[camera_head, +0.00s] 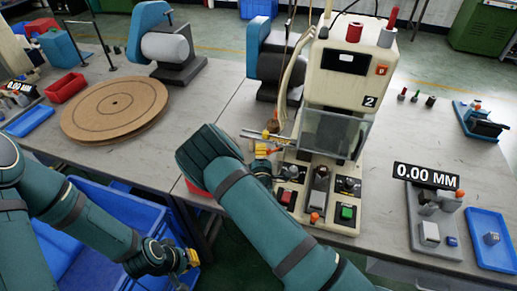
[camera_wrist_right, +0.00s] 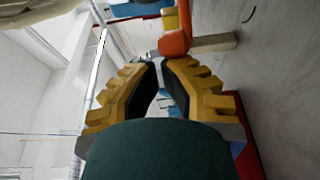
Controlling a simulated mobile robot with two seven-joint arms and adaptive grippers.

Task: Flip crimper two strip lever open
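Crimper two (camera_head: 345,85) is the cream machine marked "2" on the table, with a clear guard at its front. My right gripper (camera_head: 268,149) is at its left side, beside thin rods with yellow and orange parts (camera_head: 268,135). I cannot tell for sure which part is the strip lever. In the right wrist view, the yellow fingers (camera_wrist_right: 162,72) have tips almost together, with nothing seen between them. An orange lever-like part (camera_wrist_right: 175,38) lies just beyond the tips, apparently untouched. My left gripper (camera_head: 190,258) hangs low at left, away from the crimper; its finger gap is unclear.
Buttons and an orange-tipped part (camera_head: 315,217) sit on the crimper's front base. A round brown board (camera_head: 115,108) and red bin (camera_head: 66,86) are at left. A gauge block (camera_head: 435,230) and blue tray (camera_head: 490,250) are at right. Blue crates (camera_head: 100,205) stand below the table edge.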

